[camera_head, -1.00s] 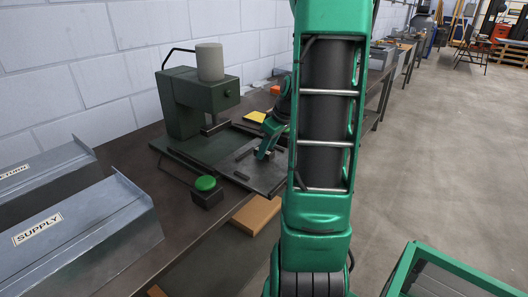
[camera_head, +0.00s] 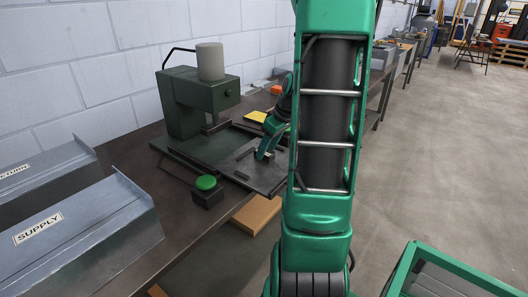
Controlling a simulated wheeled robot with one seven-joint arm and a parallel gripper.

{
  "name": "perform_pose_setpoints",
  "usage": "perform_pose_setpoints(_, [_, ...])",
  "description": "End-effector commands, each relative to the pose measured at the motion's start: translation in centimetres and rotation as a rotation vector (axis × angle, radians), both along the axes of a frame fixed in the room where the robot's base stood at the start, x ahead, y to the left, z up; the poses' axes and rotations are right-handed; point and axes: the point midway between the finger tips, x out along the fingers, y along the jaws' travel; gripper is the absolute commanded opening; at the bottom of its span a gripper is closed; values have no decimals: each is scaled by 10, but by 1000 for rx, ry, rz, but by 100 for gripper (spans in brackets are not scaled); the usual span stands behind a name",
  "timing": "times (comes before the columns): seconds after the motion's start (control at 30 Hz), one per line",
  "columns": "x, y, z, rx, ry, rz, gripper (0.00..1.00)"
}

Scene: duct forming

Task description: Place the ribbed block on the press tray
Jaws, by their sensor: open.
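The press tray (camera_head: 268,182) is a flat dark plate in front of the green press (camera_head: 197,100) on the bench. My gripper (camera_head: 264,156) is low over the tray, fingers down and open, partly hidden by my own arm. A small greyish shape shows at the fingers, too small to identify surely as the ribbed block; I cannot tell whether it touches them. Short dark bars (camera_head: 246,153) lie on the tray left of the gripper.
A green button box (camera_head: 207,191) stands at the tray's front left. The grey SUPPLY chute (camera_head: 85,240) and a second labelled chute (camera_head: 40,187) are at left. A yellow item (camera_head: 256,116) lies behind the gripper. A cardboard-coloured box (camera_head: 256,214) sits below the tray's front edge.

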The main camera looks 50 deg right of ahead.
Motion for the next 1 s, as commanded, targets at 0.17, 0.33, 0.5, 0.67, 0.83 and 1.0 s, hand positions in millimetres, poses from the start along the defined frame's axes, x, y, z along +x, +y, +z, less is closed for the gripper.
perform_pose_setpoints(0.17, [-13,-2,33,-4,-3,-2,47])
perform_pose_setpoints(0.33, [-26,-3,64,-4,-2,-1,47])
perform_pose_setpoints(0.5, [-35,-3,86,-2,-1,-1,47])
perform_pose_setpoints(0.67, [-40,-3,97,-1,0,0,47])
perform_pose_setpoints(0.83, [-45,25,97,21,37,-42,47])
perform_pose_setpoints(1.0, [-69,89,87,68,137,-175,47])
